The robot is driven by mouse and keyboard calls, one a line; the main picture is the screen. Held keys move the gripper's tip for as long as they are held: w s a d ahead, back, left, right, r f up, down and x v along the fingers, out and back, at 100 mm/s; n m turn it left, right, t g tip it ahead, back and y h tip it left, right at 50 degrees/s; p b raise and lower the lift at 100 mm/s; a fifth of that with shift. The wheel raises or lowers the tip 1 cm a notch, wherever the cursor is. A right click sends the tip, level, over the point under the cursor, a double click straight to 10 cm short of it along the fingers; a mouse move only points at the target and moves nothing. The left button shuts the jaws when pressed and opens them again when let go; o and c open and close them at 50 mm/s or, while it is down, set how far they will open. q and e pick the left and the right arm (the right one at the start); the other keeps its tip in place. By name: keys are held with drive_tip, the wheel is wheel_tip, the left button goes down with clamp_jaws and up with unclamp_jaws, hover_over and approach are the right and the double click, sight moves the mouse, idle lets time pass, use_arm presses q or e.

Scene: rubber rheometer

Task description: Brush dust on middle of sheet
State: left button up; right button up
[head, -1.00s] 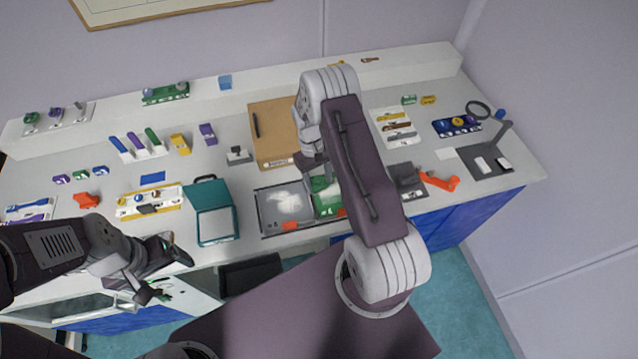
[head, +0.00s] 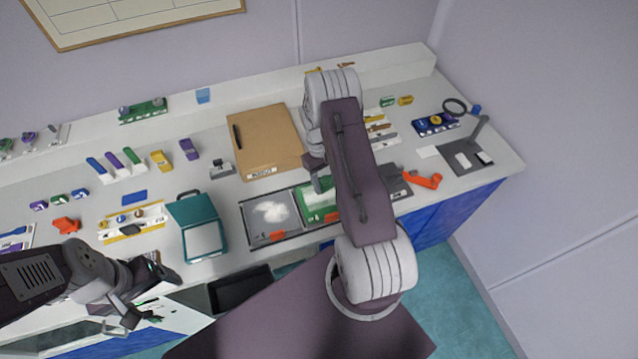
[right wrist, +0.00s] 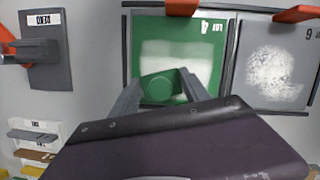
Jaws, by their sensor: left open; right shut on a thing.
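A green sheet (head: 318,212) lies in the right part of a dark-edged tray at the bench front; in the right wrist view the sheet (right wrist: 142,32) has a pale, dusty band across its middle. Beside it a grey sheet (head: 250,216) carries a white dust patch (head: 270,211), also in the right wrist view (right wrist: 270,76). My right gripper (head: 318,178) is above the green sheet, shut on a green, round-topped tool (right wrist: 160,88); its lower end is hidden. My left gripper (head: 140,308) is open and empty, at the front of the bench.
A teal case (head: 200,212) stands left of the tray. A cardboard box (head: 265,140) lies behind it. An orange-handled tool (head: 424,180) and a dark grey block (head: 397,186) are to the right. A black bin (head: 240,291) is below the bench front.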

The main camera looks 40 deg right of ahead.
drive_tip(key=shift+s+d, duration=0.1)
drive_tip(key=shift+d, duration=0.25)
drive_tip(key=shift+s+d, duration=0.2)
drive_tip(key=shift+d, duration=0.65)
drive_tip(key=shift+s+d, duration=0.2)
drive_tip(key=shift+d, duration=0.6)
drive_tip(key=shift+a+r, duration=0.1)
drive_tip(key=shift+r, duration=0.25)
wheel_tip(320, 180, up, 5)
drive_tip(key=p, duration=0.4)
drive_tip(key=shift+r, duration=0.2)
wheel_tip(320, 180, up, 3)
drive_tip(key=p, duration=0.2)
drive_tip(key=shift+p, duration=0.4)
